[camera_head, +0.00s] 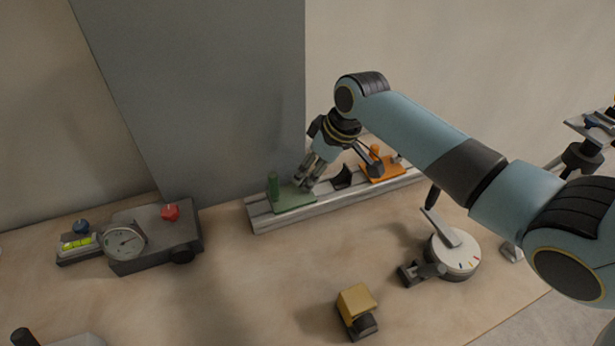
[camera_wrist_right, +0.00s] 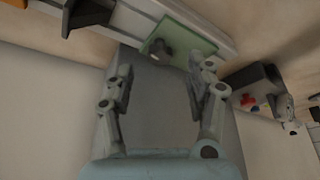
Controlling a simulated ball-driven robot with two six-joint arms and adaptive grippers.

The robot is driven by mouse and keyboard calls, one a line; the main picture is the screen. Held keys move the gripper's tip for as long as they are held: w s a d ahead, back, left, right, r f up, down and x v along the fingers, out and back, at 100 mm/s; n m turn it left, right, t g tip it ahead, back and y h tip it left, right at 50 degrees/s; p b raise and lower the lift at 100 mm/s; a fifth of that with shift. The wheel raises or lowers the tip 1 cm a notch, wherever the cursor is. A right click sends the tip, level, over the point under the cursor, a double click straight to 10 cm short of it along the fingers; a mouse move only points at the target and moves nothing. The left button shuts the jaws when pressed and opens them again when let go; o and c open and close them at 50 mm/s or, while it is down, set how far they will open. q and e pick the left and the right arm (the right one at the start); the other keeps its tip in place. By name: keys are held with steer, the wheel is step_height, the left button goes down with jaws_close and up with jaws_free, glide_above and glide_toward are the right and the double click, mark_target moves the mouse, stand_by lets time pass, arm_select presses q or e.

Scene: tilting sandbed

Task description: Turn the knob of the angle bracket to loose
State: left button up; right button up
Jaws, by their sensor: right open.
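A green bracket-like piece (camera_head: 291,199), with a flat plate and an upright part at its left, sits at the near left end of a metal rail; I take it as the angle bracket. In the right wrist view its green plate (camera_wrist_right: 190,36) carries a dark rounded part (camera_wrist_right: 161,49), perhaps the knob; its setting cannot be read. My right gripper (camera_head: 306,184) is over the plate's right side. In the wrist view the right gripper's fingers (camera_wrist_right: 164,70) are spread apart with nothing held between them. Contact cannot be told. My left gripper is not in view.
The rail (camera_head: 330,203) also bears a black piece (camera_head: 342,178) and an orange piece (camera_head: 378,165). A grey box (camera_head: 153,230) with a gauge and red knob (camera_head: 171,212) stands left. A white dial (camera_head: 455,257) and yellow block (camera_head: 356,302) stand nearer. Bare table lies between.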

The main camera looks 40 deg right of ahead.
steer(key=x, duration=0.3)
steer(key=shift+f, duration=0.15)
steer(key=shift+w+f, duration=0.1)
steer(key=shift+f, duration=0.05)
steer(key=c, duration=0.5)
jaws_close()
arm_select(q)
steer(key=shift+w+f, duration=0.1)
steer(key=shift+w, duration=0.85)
